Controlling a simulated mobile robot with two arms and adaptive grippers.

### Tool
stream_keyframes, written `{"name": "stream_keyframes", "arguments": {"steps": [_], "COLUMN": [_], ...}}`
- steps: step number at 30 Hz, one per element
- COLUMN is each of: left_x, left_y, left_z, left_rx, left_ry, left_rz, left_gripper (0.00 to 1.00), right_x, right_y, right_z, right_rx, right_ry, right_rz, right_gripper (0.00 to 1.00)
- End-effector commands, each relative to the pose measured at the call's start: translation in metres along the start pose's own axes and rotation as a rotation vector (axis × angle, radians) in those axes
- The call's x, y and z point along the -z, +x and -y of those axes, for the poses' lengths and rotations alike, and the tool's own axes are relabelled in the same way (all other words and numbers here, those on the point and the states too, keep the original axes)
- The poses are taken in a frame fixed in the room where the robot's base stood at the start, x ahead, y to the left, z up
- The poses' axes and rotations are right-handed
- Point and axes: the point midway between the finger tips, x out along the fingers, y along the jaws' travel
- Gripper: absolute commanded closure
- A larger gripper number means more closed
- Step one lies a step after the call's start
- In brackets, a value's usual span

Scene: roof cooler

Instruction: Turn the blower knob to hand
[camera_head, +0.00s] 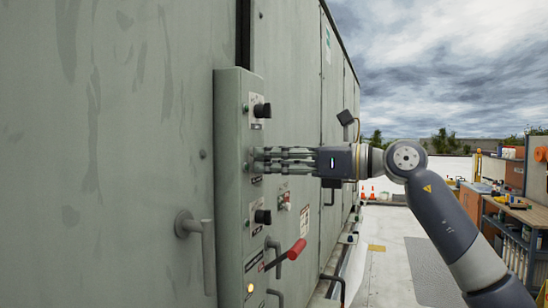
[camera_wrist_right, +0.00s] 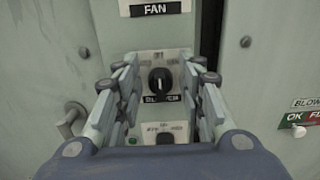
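The control box (camera_head: 231,190) stands out from the grey-green cabinet wall. In the right wrist view a black knob (camera_wrist_right: 160,80) sits on a white plate, its pointer roughly upright, with a partly readable label that seems to say BLOWER below. The plate's position words are too small to read. My right gripper (camera_head: 262,160) reaches the box face from the right; its fingers hide this knob in the head view. In the wrist view the gripper (camera_wrist_right: 157,84) is open, one finger on each side of the knob, with visible gaps. My left gripper is not in view.
Another black knob (camera_head: 262,110) is above the gripper and one (camera_head: 262,216) below. A red-handled lever (camera_head: 297,250) and a lit yellow lamp (camera_head: 250,288) are lower on the box. A door handle (camera_head: 207,250) is left. A workbench (camera_head: 525,213) stands right.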

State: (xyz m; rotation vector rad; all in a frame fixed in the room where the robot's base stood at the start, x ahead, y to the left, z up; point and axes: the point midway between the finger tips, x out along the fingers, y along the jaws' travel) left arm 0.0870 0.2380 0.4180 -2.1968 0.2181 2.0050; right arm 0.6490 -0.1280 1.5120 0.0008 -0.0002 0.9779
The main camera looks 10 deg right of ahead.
Motion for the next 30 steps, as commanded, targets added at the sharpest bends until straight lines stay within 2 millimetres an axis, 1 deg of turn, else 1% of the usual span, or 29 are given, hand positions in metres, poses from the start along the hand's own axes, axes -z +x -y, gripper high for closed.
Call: {"name": "stream_keyframes", "arguments": {"steps": [3, 4, 5, 6, 8, 9, 15, 20, 26, 30], "left_x": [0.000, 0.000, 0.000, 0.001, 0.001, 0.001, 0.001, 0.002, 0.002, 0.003], "left_y": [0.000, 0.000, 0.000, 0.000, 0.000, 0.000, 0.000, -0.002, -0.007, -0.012], "left_z": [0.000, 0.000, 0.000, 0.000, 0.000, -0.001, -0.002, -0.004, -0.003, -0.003], "left_rx": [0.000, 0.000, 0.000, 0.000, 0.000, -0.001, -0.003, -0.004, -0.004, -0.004], "left_ry": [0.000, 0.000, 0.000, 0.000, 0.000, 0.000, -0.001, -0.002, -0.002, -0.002], "left_rz": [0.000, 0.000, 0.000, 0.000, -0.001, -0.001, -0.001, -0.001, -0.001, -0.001], "left_gripper": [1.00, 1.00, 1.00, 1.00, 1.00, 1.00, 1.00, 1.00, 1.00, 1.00], "right_x": [0.001, 0.001, 0.001, 0.000, 0.000, 0.000, 0.000, -0.001, -0.001, -0.002], "right_y": [0.000, 0.000, 0.000, 0.000, 0.000, 0.000, 0.000, 0.000, -0.001, -0.001], "right_z": [0.000, 0.000, 0.000, 0.000, 0.000, 0.000, 0.000, 0.001, 0.002, 0.004], "right_rx": [0.000, 0.000, 0.000, 0.000, 0.000, 0.000, 0.000, 0.000, 0.001, 0.001], "right_ry": [0.000, 0.000, 0.000, 0.000, 0.000, 0.000, 0.005, 0.042, 0.154, 0.267], "right_rz": [0.000, 0.000, 0.000, 0.000, 0.000, 0.000, 0.000, 0.000, 0.000, 0.000], "right_gripper": [0.64, 0.68, 0.75, 0.84, 0.98, 1.00, 1.00, 1.00, 1.00, 1.00]}}
